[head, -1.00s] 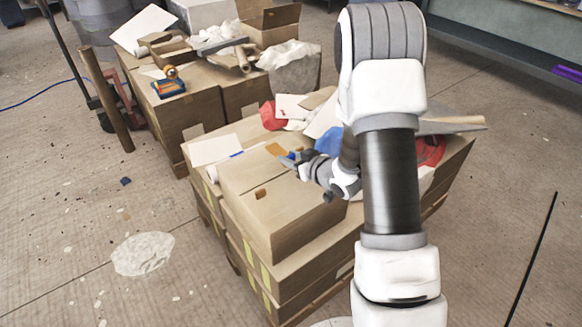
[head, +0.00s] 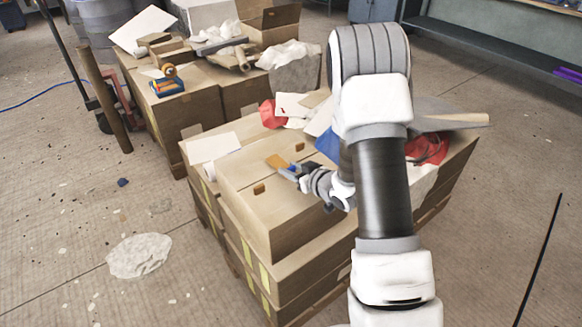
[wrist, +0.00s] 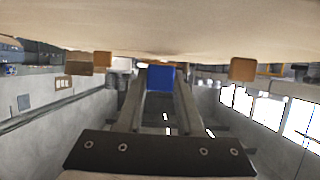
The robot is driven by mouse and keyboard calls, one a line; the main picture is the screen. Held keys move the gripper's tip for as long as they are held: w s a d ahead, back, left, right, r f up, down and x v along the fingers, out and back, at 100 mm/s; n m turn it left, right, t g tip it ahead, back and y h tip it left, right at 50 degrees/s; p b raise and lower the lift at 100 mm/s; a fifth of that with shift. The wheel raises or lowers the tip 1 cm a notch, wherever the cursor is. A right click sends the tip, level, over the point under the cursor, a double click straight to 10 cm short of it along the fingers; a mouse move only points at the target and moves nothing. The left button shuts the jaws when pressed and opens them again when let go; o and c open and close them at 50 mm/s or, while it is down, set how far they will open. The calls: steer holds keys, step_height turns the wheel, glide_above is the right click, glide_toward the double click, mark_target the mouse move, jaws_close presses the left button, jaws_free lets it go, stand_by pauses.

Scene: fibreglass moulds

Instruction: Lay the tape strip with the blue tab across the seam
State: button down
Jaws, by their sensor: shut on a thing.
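The blue tab also shows between the two fingers in the wrist view (wrist: 160,78). The seam itself is not clear, and my arm hides the carton's right part.
A white sheet (head: 213,147) lies left of the carton. Red cloth (head: 428,148), blue material (head: 328,145) and papers crowd the right and back. Another stack of boxes (head: 190,110) holds a tape dispenser (head: 168,85). The front left floor is mostly open.

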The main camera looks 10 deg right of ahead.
steer(key=shift+f+b, duration=0.6)
steer(key=shift+f, duration=0.1)
stand_by(0.4)
steer(key=shift+c, duration=2.3)
jaws_free()
steer(key=p+v, duration=0.4)
steer(key=v, duration=1.3)
steer(key=shift+s, duration=0.2)
